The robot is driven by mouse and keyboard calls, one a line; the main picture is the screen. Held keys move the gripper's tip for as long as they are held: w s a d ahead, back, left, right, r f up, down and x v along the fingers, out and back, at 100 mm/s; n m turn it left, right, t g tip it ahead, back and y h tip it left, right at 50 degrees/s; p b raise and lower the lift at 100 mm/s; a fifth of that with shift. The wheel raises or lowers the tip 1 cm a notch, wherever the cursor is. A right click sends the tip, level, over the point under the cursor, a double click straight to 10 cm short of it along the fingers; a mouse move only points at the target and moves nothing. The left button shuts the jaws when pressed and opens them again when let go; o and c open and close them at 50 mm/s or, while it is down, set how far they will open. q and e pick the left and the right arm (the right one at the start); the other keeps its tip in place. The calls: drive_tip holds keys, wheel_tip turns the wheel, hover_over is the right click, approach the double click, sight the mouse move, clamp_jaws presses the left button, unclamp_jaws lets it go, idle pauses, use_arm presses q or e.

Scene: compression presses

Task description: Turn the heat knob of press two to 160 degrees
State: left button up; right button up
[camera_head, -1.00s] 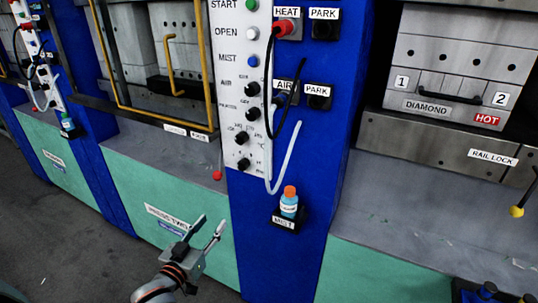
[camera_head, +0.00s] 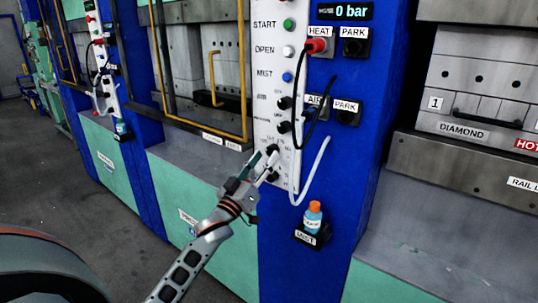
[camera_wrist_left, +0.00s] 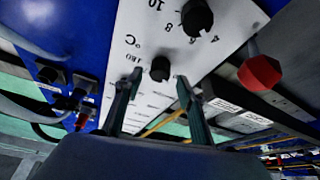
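The white control panel (camera_head: 265,75) of press two carries a column of black knobs. A small black knob (camera_wrist_left: 160,68) beside a °C mark, which appears to be the heat knob, sits between the fingertips in the left wrist view. My left gripper (camera_wrist_left: 160,80) is open, with one finger on each side of that knob; contact cannot be told. In the head view, the left gripper (camera_head: 268,160) is at the lower part of the panel and partly covers the knobs there. The knob's exact setting is not readable. My right gripper is not in view.
A larger black knob (camera_wrist_left: 197,18) with a number scale is close by, and a red knob (camera_wrist_left: 260,73) sticks out beside the panel. Black cables and a pale hose (camera_head: 312,172) hang right of the panel. A mist bottle (camera_head: 313,218) stands below on a bracket.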

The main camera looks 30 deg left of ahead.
sight(272, 150)
use_arm(q)
drive_tip(key=shift+x, duration=1)
drive_tip(key=shift+w+r, duration=0.1)
drive_tip(key=shift+w, duration=0.15)
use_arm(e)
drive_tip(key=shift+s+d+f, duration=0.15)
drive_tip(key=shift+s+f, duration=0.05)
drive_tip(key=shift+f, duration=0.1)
use_arm(q)
drive_tip(key=c, duration=1.1)
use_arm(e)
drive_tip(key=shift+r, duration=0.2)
